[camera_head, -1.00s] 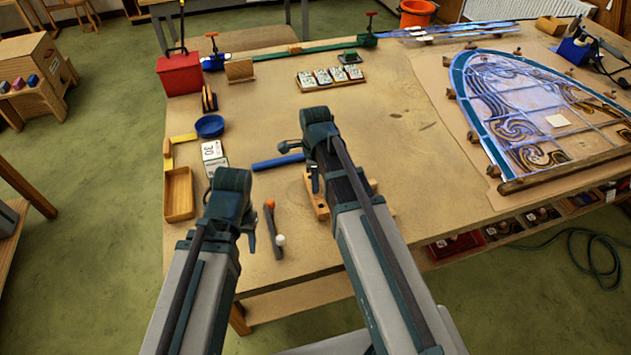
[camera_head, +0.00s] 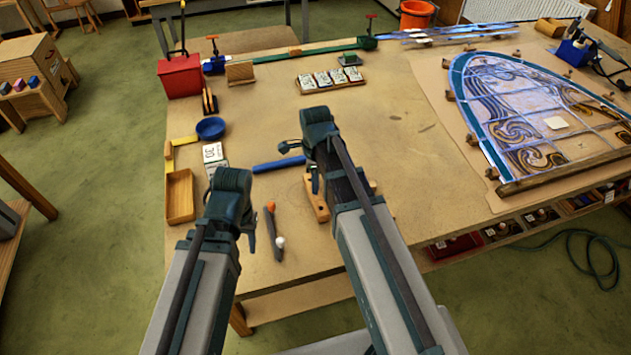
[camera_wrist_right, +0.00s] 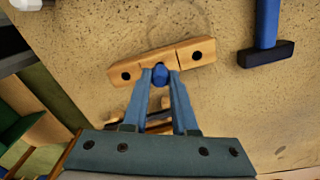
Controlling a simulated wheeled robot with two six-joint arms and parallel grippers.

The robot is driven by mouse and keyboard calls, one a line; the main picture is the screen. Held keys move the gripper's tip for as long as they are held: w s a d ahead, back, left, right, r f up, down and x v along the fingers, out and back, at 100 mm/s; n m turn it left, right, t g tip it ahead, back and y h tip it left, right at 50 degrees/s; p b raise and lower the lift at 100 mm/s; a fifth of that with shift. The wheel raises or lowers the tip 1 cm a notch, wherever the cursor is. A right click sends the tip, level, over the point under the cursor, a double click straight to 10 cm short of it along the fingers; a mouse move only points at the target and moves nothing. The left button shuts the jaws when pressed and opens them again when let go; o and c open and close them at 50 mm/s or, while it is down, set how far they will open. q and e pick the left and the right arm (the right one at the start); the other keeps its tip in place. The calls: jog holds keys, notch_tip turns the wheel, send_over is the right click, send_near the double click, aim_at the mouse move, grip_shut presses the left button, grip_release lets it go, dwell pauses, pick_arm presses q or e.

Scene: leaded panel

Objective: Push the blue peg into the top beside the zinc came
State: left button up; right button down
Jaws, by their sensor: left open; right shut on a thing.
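The blue peg (camera_wrist_right: 160,72) is between the fingertips of my right gripper (camera_wrist_right: 160,78), which is shut on it. In the head view, my right gripper (camera_head: 313,182) hides much of the block (camera_head: 318,204). My left gripper (camera_head: 251,238) is open and empty, left of the block. The leaded panel (camera_head: 530,115) lies at the right; I cannot single out the zinc came.
A blue-handled tool (camera_head: 278,163) lies just behind the block. A dark stick with an orange end (camera_head: 272,225) lies near my left gripper. A wooden tray (camera_head: 180,195), a blue bowl (camera_head: 210,128) and a red box (camera_head: 180,75) stand at the left. The table's middle is clear.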

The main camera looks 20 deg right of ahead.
jog(key=shift+r, duration=0.2)
dwell(0.3)
jog(key=shift+r+p, duration=1.55)
jog(key=shift+p, duration=0.2)
jog(key=c, duration=1.3)
grip_release()
grip_shut()
